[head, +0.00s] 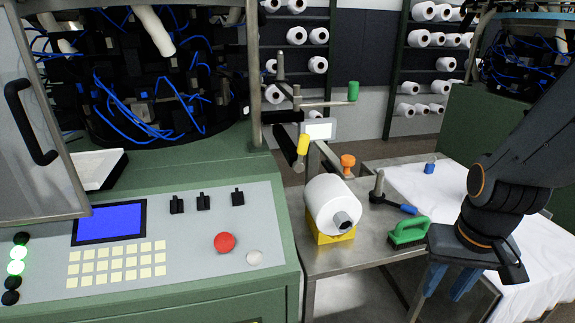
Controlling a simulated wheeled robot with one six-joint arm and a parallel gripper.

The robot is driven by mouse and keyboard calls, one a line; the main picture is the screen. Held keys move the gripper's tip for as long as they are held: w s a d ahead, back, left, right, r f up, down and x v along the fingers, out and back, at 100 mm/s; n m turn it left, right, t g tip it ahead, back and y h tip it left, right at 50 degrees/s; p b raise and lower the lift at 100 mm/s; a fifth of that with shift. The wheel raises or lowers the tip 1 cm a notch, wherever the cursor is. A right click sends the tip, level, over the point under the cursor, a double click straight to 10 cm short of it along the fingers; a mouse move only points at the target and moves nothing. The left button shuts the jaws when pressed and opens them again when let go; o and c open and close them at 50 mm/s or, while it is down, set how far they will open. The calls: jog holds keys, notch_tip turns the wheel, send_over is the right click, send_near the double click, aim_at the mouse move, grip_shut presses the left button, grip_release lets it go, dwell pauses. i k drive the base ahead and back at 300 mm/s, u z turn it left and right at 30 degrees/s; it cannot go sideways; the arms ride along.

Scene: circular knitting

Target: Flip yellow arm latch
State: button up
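The yellow latch (303,144) is a small yellow cap at the end of a short dark arm, beside the machine's post in the middle of the view. It stands above and to the left of a white yarn cone (330,203). My gripper (449,282) is at the lower right, well away from the latch, past the cone and a green brush. Its two blue fingers point down with a gap between them, and I see nothing held. The fingertips are partly hard to make out against the table edge.
A green-handled lever (353,91) and an orange knob (348,161) are near the latch. The cone rests on a yellow block (330,236) on a metal table. A blue-handled tool (395,203) and green brush (408,231) lie towards my gripper. A control panel (180,215) fills the left.

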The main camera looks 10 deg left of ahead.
aim_at(297, 167)
jog(key=u, duration=2.25)
jog(key=k, duration=0.8)
jog(key=z, duration=0.85)
jog(key=i, duration=1.1)
jog(key=u, duration=0.1)
